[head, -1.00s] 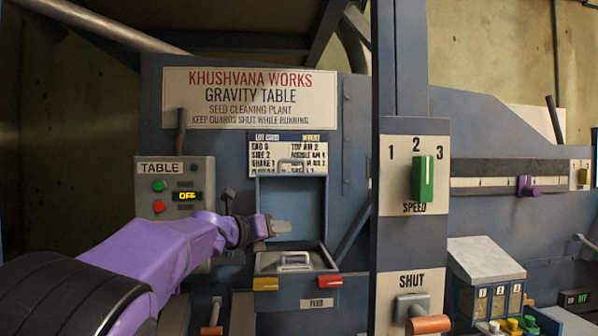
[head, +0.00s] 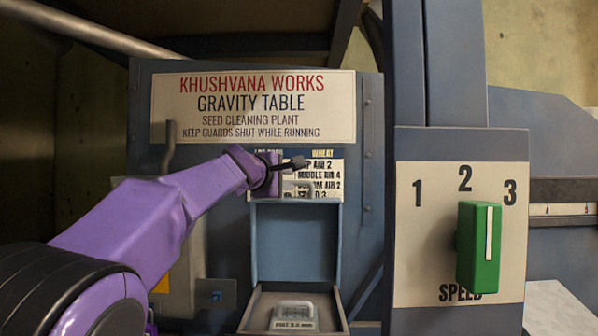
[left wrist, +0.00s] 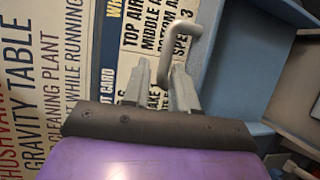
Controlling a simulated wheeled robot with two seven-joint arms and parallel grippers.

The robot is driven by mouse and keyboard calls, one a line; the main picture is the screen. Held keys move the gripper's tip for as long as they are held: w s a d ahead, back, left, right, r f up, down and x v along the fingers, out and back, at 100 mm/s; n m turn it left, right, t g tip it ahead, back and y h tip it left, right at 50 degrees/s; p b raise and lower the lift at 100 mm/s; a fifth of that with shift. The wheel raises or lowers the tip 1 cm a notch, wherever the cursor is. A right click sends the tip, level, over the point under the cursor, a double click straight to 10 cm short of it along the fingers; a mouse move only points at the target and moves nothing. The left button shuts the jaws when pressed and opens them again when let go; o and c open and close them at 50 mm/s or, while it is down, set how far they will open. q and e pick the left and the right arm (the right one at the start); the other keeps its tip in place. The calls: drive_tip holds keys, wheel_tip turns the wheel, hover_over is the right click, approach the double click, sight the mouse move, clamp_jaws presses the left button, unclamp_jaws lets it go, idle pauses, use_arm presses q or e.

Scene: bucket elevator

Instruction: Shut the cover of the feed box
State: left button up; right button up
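The feed box (head: 243,314) stands at the bottom centre of the head view. Its blue-grey cover (head: 295,243) is open and stands upright at the back of the box. A metal handle sits at the cover's top edge and shows clearly in the left wrist view (left wrist: 182,30). My left gripper (head: 298,187) is at that top edge, in front of the lot card. In the left wrist view its two grey fingers (left wrist: 161,92) are apart, with the handle just beyond and partly between their tips. I cannot tell whether they touch it. My right gripper is out of view.
A grey object (head: 295,313) lies inside the box. A post with a green speed knob (head: 479,247) stands to the right. The gravity table sign (head: 253,107) and the lot card (head: 322,172) are on the panel behind. My left arm hides most of the table control box.

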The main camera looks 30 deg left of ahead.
sight(298, 185)
use_arm(q)
drive_tip(key=w, duration=0.2)
drive_tip(key=w+f+p, duration=0.1)
drive_tip(key=w, duration=0.2)
drive_tip(key=w+a+p, duration=0.1)
drive_tip(key=w, duration=0.1)
drive_tip(key=shift+w+f, duration=0.2)
drive_tip(key=shift+f, duration=0.15)
drive_tip(key=shift+s+r, duration=0.1)
drive_tip(key=shift+s, duration=0.15)
drive_tip(key=shift+w, duration=0.15)
clamp_jaws()
drive_tip(key=shift+d, duration=0.1)
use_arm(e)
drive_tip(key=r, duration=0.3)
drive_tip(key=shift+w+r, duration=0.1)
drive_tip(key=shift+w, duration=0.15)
use_arm(q)
drive_tip(key=shift+d+f, duration=0.1)
drive_tip(key=shift+f, duration=0.15)
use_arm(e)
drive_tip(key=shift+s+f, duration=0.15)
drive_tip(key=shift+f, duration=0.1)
